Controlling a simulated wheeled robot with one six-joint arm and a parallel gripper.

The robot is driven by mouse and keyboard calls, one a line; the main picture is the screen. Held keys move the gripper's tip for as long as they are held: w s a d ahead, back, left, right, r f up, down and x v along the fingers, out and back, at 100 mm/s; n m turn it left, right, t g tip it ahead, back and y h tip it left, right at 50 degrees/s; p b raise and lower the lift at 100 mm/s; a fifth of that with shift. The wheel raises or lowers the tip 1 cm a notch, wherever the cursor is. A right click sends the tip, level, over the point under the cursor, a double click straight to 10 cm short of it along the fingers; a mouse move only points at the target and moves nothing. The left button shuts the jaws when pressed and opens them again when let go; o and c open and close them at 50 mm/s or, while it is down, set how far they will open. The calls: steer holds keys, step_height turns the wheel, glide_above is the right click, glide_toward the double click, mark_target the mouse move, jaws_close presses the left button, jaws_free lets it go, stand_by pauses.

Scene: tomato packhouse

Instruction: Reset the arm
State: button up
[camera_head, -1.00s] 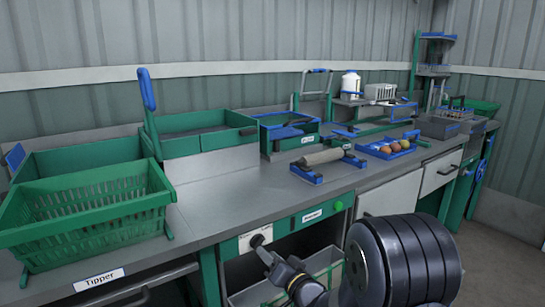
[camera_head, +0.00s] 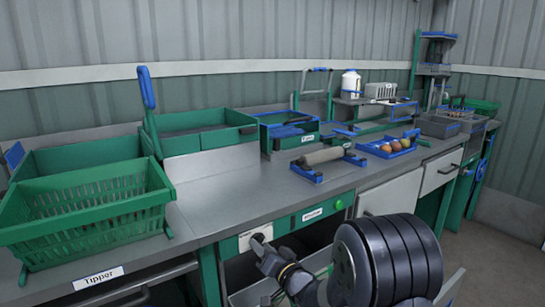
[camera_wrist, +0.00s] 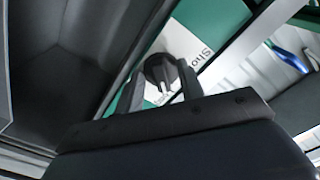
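My gripper (camera_head: 263,252) is at the front of the bench, close to a black rotary knob (camera_head: 257,238) on a white label plate. In the wrist view my gripper's two dark fingers (camera_wrist: 160,92) are apart. The knob (camera_wrist: 160,71) shows between and beyond their tips. I see no clear contact with it, and how far it stands from the fingertips is hard to tell. Nothing is held that I can see. Part of the plate's lettering is hidden behind the knob and fingers.
The bench carries a green basket (camera_head: 88,207) at left, a roller on a blue stand (camera_head: 325,157) and a blue tray (camera_head: 412,150) of tomatoes. A lit green button (camera_head: 338,204) is right of the knob. An open shelf space is below the bench front.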

steer(key=shift+s+d+n+b, duration=0.55)
steer(key=shift+s+n, duration=0.1)
steer(key=shift+n, duration=1.95)
steer(key=shift+s+d+n+b, duration=0.55)
steer(key=shift+s+n+b, duration=0.1)
steer(key=shift+n, duration=1.95)
steer(key=shift+s+d+n+b, duration=0.55)
steer(key=shift+s+n, duration=0.1)
steer(key=shift+n, duration=1.95)
steer(key=shift+r, duration=0.15)
